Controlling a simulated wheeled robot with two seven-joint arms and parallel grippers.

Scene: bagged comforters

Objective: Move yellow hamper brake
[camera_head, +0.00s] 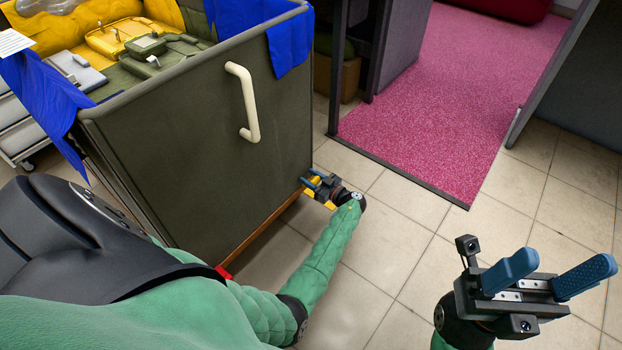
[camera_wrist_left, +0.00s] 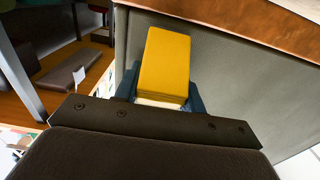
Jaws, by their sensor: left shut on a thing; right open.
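The hamper (camera_head: 205,135) is a large dark olive-grey bin with a cream handle, at the left of the head view. The yellow brake (camera_head: 313,185) is at its lower right corner. My left gripper (camera_head: 322,184) is there, low beside the hamper, shut on the yellow brake. In the left wrist view the yellow brake (camera_wrist_left: 165,62) is a flat block between the blue fingers, which it partly hides. My right gripper (camera_head: 535,277) is open and empty above the tiled floor at the lower right.
Blue cloth (camera_head: 288,42) hangs over the hamper's rim, with yellow and olive cases (camera_head: 120,38) inside. A pink carpet (camera_head: 460,80) lies between dark partitions. Beige tiled floor (camera_head: 395,235) is clear between my grippers. A brown cardboard box (camera_head: 349,80) stands behind the hamper.

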